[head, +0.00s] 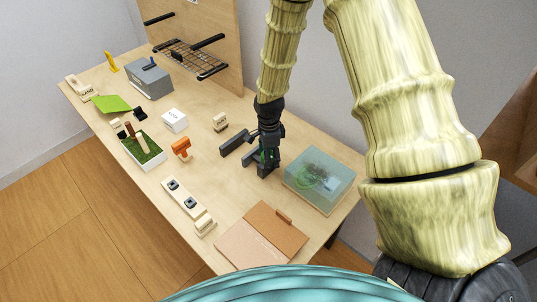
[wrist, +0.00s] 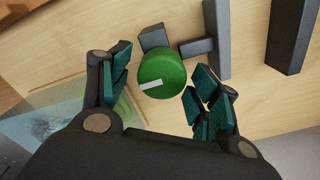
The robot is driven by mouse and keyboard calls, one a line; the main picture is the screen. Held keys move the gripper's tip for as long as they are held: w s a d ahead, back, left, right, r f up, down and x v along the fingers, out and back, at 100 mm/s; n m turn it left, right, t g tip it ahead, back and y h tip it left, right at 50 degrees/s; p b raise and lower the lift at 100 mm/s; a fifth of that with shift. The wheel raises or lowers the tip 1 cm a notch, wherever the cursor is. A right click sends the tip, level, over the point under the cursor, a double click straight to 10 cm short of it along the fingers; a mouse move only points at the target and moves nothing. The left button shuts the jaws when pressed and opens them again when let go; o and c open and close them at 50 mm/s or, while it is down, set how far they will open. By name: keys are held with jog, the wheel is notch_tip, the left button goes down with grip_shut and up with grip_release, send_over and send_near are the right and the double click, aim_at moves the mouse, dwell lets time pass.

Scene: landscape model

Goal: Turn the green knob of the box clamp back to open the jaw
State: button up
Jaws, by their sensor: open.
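The green knob (wrist: 162,70) is a round disc with a white mark on its face, in the middle of the wrist view. My gripper (wrist: 160,88) is open, with one finger to the left of the knob and one to the right. Gaps show between the knob and both fingers. The clamp's dark grey jaw bars (wrist: 218,40) lie beyond the knob, with a wide gap between them. In the head view my gripper (head: 266,165) points down over the table beside the clamp's dark bars (head: 236,143); the knob is hidden or not clear there.
A translucent box (head: 331,188) with a green thing inside stands close to the right of my gripper. An orange-brown folder (head: 277,226) lies at the front. A block with dark sockets (head: 182,197), an orange piece (head: 181,148) and a planted tray (head: 146,153) stand left.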

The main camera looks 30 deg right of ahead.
jog(key=c, duration=1)
